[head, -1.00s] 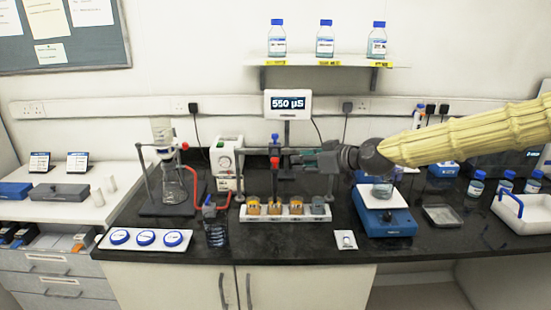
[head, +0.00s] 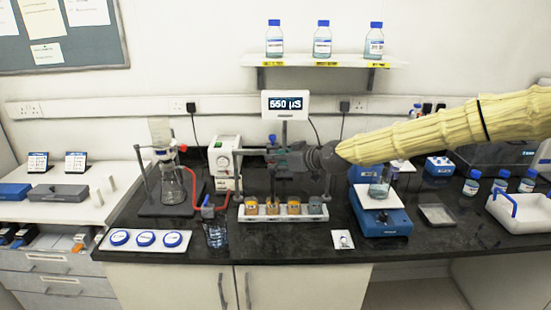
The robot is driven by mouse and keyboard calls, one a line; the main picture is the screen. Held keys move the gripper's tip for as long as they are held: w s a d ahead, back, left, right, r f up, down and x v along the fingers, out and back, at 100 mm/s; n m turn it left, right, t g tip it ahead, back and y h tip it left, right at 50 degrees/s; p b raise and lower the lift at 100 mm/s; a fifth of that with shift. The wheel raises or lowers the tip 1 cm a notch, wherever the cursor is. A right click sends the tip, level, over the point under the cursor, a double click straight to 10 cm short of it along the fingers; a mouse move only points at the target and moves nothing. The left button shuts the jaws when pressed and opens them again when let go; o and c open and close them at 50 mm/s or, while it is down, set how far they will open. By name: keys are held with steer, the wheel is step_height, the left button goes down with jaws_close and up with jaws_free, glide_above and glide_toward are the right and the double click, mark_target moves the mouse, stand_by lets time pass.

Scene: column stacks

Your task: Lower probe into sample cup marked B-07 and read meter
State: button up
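A white rack (head: 283,217) holds a row of small sample cups on the black bench, several with orange-brown contents, such as the cup (head: 271,206); the rightmost cup (head: 315,205) looks grey. Their marks are too small to read, so I cannot tell which is B-07. A thin upright probe (head: 272,180) with a blue top stands above the row; I cannot tell if its tip is inside a cup. The meter (head: 284,104) behind shows about 550 µS. My gripper (head: 279,158), dark and small, is beside the probe's upper part; its fingers are unclear.
A flask stand (head: 170,190) with red tubing and a white pump box (head: 225,162) stand left of the rack. A beaker (head: 216,234) is at front left. A blue balance (head: 384,222) carrying a beaker is right. The bench front has free room.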

steer(key=shift+w+a+f, duration=0.2)
steer(key=shift+w+a, duration=0.2)
jaws_close()
steer(key=shift+w+r, duration=0.1)
steer(key=shift+r, duration=3.15)
jaws_free()
